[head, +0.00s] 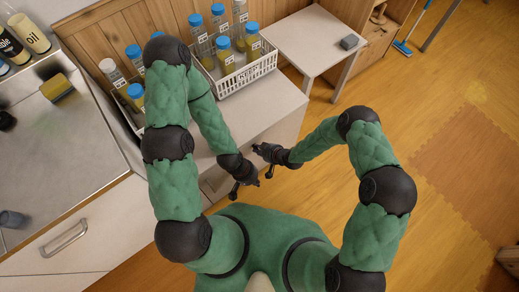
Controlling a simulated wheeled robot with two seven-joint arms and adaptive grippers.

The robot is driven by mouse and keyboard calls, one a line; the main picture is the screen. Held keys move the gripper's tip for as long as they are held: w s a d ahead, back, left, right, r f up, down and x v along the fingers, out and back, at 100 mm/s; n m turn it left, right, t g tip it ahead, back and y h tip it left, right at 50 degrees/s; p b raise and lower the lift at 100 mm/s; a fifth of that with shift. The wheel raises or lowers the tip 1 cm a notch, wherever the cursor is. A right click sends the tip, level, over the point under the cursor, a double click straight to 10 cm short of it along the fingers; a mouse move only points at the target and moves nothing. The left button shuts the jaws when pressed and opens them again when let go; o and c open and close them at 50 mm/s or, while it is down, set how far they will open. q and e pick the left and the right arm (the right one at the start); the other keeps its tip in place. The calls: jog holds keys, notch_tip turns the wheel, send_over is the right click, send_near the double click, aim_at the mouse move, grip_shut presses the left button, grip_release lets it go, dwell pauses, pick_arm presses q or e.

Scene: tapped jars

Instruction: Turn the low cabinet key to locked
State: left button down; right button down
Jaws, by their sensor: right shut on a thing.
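The low cabinet (283,112) has a pale top and stands against the wood-panelled wall, its front facing my body. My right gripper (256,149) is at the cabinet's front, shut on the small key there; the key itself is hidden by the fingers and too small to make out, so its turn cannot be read. My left gripper (236,193) is lower and to the left, close to the right one, in front of the cabinet. Its fingers are dark and small, and I cannot tell if they are open.
A white basket (250,76) of blue-capped jars stands on the cabinet, with more jars to its left. A metal counter (70,130) with a sponge (57,88) is on the left. A small white table (310,38) is behind right.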

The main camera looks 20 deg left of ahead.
jog(key=shift+s+a+n+t+h+p, duration=0.15)
jog(key=shift+n+t+h+p, duration=0.15)
jog(key=shift+n+t+h, duration=0.4)
jog(key=c, duration=1.5)
grip_release()
jog(key=shift+r, duration=0.1)
jog(key=v, duration=1.2)
jog(key=shift+s+d, duration=0.1)
jog(key=shift+d, duration=0.1)
